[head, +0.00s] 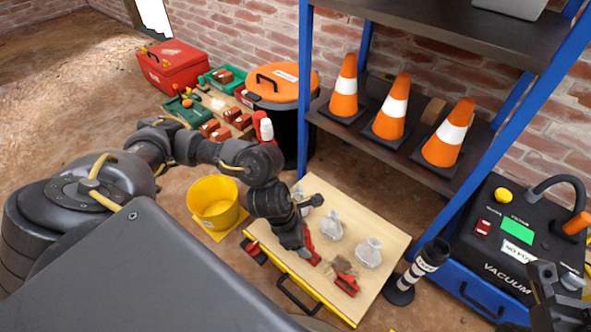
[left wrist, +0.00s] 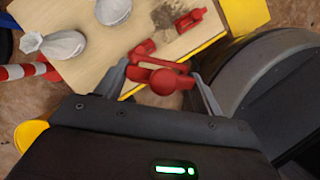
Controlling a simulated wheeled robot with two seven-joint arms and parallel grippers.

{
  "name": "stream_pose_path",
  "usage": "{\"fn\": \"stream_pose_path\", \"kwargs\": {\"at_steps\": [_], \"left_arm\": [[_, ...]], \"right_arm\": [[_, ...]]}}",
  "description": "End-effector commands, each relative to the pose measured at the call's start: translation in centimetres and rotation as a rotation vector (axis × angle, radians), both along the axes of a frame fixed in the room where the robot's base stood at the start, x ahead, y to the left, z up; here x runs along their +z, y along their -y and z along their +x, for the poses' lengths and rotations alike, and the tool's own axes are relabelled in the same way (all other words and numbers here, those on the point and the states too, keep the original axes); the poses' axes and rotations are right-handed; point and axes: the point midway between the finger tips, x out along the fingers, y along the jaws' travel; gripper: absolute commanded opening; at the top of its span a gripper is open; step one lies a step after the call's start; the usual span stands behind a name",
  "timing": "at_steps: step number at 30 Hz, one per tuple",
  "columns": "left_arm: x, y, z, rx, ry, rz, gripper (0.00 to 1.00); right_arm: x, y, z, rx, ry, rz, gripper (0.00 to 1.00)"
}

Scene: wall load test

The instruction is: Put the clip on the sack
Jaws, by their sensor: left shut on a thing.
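My left gripper (head: 304,250) is low over the wooden top of a yellow cabinet (head: 395,232) and is shut on a red clip (left wrist: 162,80). The clip sits between the two fingers in the left wrist view and partly shows in the head view (head: 312,257). Pale grey tied sacks stand on the top: one (head: 331,226) just right of the gripper, one (head: 369,253) farther right, and one (head: 298,193) behind, partly hidden by my arm. A second red clip (head: 347,284) lies near the front edge. A dark part of my right gripper (head: 548,285) shows at the lower right; its jaws are unclear.
A brown patch (head: 343,266) of loose stuff lies beside the second clip. A yellow bucket (head: 214,200) stands left of the cabinet. Shelves with orange cones (head: 393,107) rise behind.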

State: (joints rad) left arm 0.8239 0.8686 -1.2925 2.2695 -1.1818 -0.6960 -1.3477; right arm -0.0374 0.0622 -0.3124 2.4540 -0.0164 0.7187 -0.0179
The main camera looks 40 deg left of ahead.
Motion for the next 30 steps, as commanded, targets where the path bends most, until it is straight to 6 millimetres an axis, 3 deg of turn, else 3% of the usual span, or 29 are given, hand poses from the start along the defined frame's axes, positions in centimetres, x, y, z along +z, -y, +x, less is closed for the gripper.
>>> {"fn": "stream_pose_path", "kwargs": {"at_steps": [6, 12, 21, 30], "left_arm": [[4.5, 2.3, 2.8, -0.362, 0.009, 0.004, 0.46], [9.1, 3.0, 4.7, -0.680, 0.008, 0.004, 0.46], [17.4, 1.9, 6.9, -1.091, 0.007, 0.007, 0.46], [24.3, 0.1, 7.7, -1.328, 0.002, 0.003, 0.46]], "right_arm": [[0.0, 0.1, -0.2, 0.000, -0.007, 0.002, 0.36], [-0.1, 0.2, -0.2, -0.001, -0.020, 0.003, 0.36], [-0.2, 0.3, -0.3, -0.003, -0.034, 0.006, 0.36], [-0.5, 0.4, -0.4, -0.005, -0.048, 0.007, 0.36]]}}
